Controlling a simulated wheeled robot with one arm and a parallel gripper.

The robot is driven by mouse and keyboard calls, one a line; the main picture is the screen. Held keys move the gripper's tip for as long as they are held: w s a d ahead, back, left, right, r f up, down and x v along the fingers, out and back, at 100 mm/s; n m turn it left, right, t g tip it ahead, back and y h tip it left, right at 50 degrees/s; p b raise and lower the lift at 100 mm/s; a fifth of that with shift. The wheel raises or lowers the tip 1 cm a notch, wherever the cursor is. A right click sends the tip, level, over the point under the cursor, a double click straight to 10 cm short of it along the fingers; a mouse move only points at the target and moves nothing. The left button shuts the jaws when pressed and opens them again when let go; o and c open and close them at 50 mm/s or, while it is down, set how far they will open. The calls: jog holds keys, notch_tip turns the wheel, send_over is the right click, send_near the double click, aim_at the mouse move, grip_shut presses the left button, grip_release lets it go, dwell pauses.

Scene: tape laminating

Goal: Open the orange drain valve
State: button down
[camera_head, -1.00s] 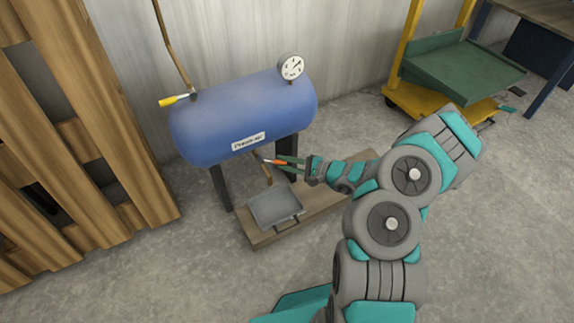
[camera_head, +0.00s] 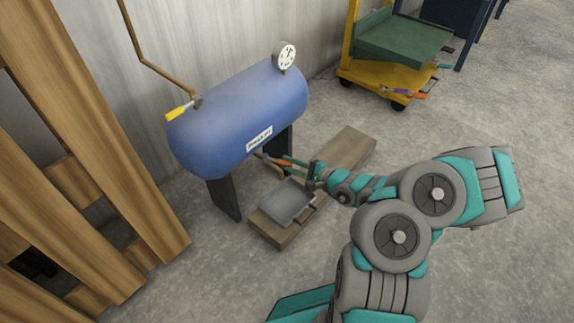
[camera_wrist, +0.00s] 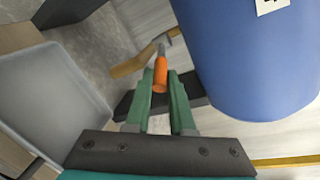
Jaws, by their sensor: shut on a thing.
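The orange drain valve handle (camera_head: 278,161) is under the blue pressure tank (camera_head: 240,115). In the wrist view the orange handle (camera_wrist: 160,74) lies between the two green fingers, with its grey stem and a brass pipe (camera_wrist: 130,66) beyond it. My gripper (camera_head: 287,163) is shut on the handle; the wrist view shows its fingers (camera_wrist: 161,92) on either side of it. The grey drain pan (camera_head: 286,203) sits on a wooden board below the valve. The tank's side fills the right of the wrist view.
A yellow-handled valve (camera_head: 180,112) and a gauge (camera_head: 285,56) are on top of the tank. Wooden slats (camera_head: 95,130) stand at left. A yellow cart (camera_head: 375,73) is at the back right. Concrete floor is clear at right.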

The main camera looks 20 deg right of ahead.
jog(key=shift+d, duration=0.1)
jog(key=c, duration=0.8)
grip_release()
